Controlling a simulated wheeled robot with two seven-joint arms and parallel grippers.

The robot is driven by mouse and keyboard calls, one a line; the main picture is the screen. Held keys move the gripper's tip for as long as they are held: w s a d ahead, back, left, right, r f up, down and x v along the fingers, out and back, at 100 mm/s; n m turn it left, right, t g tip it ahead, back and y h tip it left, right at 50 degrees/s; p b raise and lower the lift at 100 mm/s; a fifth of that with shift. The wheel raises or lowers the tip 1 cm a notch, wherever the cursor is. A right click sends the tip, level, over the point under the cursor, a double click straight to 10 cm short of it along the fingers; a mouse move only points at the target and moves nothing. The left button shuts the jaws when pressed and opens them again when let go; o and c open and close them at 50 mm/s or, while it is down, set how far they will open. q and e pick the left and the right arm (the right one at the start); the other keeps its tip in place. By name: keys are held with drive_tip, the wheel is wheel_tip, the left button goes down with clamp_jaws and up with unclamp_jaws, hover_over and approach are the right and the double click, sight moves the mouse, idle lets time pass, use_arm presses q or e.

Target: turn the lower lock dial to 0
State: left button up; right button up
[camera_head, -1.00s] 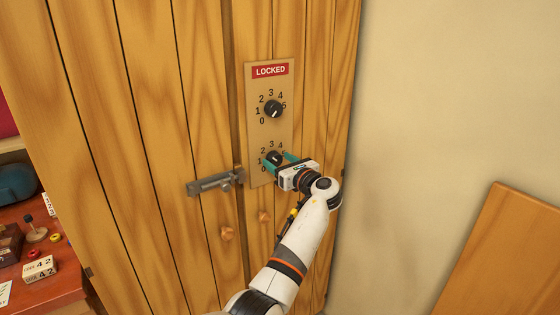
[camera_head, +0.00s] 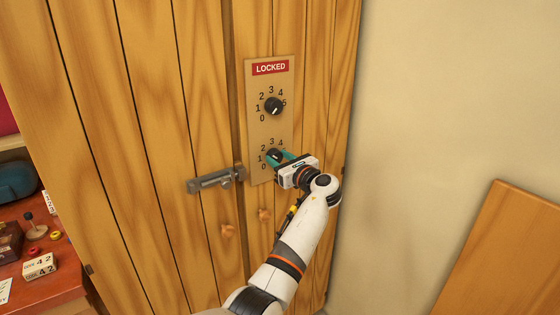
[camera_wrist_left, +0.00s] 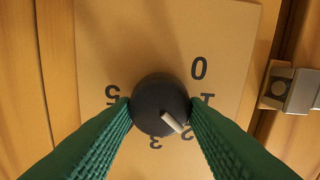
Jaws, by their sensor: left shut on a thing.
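The lower lock dial (camera_head: 274,154) is a round black knob on a tan plate, with numbers around it. In the left wrist view the dial (camera_wrist_left: 158,104) fills the gap between my fingers. Its white pointer aims at or close to the 2; the 0 (camera_wrist_left: 199,68) is up and to the right of the knob. My left gripper (camera_head: 278,157) has its green fingers shut on the knob's two sides. In the head view the fingers partly hide the lower dial's right side. My right gripper is not in view.
The upper dial (camera_head: 273,106) sits above, under a red LOCKED sign (camera_head: 270,68). A grey latch (camera_head: 215,180) is left of the plate on the wooden doors. Two wooden knobs (camera_head: 227,231) are below. A red table (camera_head: 58,288) with small items stands at left.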

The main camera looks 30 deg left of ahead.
use_arm(q)
drive_tip(key=n+b, duration=0.2)
drive_tip(key=n, duration=0.2)
drive_tip(key=shift+s+f, duration=0.1)
drive_tip(key=shift+f, duration=0.05)
drive_tip(key=n+b, duration=0.3)
drive_tip(key=n, duration=0.1)
drive_tip(key=shift+f+n, duration=0.15)
drive_tip(key=shift+n, duration=0.15)
drive_tip(key=n+b, duration=0.5)
drive_tip(key=n, duration=0.1)
drive_tip(key=shift+s+f, duration=0.1)
drive_tip(key=shift+n+b, duration=0.75)
drive_tip(key=shift+n, duration=0.35)
drive_tip(key=o, duration=1)
drive_tip(key=shift+c, duration=0.2)
drive_tip(key=b+v, duration=0.1)
drive_tip(key=v, duration=1.1)
